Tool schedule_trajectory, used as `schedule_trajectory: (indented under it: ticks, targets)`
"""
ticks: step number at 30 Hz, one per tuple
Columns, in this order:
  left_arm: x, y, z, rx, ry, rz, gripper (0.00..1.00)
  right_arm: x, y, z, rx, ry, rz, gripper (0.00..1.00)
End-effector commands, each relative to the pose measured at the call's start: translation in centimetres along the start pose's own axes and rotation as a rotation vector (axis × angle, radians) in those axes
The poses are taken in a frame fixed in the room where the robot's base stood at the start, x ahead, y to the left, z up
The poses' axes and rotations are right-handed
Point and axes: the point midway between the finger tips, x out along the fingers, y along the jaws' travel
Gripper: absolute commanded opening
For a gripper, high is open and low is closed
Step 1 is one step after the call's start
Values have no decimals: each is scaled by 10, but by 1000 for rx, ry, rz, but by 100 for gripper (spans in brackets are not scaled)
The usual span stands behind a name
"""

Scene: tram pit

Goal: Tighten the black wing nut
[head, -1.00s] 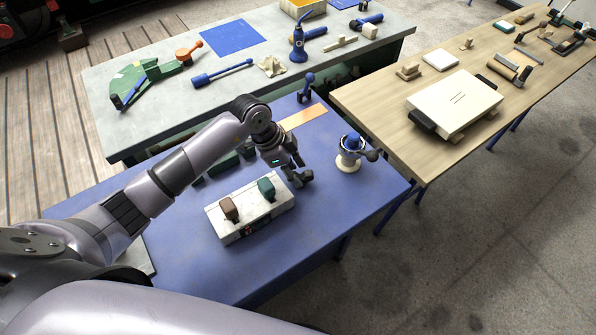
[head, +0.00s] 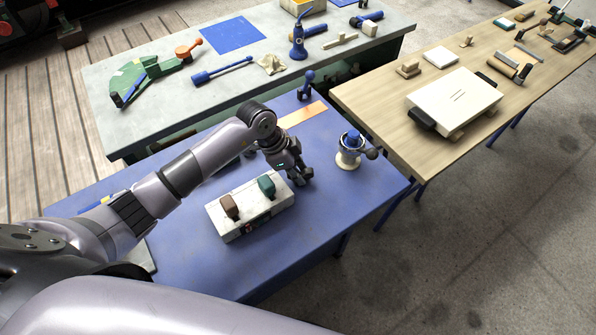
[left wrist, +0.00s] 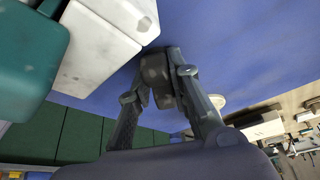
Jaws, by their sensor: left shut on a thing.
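A white block (head: 235,213) with a brown knob (head: 229,206) and a dark green knob (head: 266,186) on top sits on the blue table. My left gripper (head: 301,178) is just off the block's right end, pointing down. In the left wrist view its fingers (left wrist: 160,82) are shut on a dark grey-black piece, which I take for the black wing nut (left wrist: 157,76). This piece is beside the white block's corner (left wrist: 105,45); the fingers hide part of it, and I cannot tell how it joins the block. My right gripper is not in view.
A cream cup-like stand with a blue top (head: 350,153) is close to the right of my left gripper. A small blue tool (head: 307,85) and an orange strip (head: 302,114) are farther back. The blue table's front (head: 215,265) is clear.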

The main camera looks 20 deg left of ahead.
Motion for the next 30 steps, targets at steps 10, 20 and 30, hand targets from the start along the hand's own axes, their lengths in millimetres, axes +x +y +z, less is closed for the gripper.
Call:
schedule_trajectory:
  ticks: [10,20,30]
  targets:
    - [0,0,0,1,0,-1,0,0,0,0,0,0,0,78]
    - [-1,-2,0,82,-1,32,0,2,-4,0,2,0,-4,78]
    - [0,-5,0,337,-1,135,0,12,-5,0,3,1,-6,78]
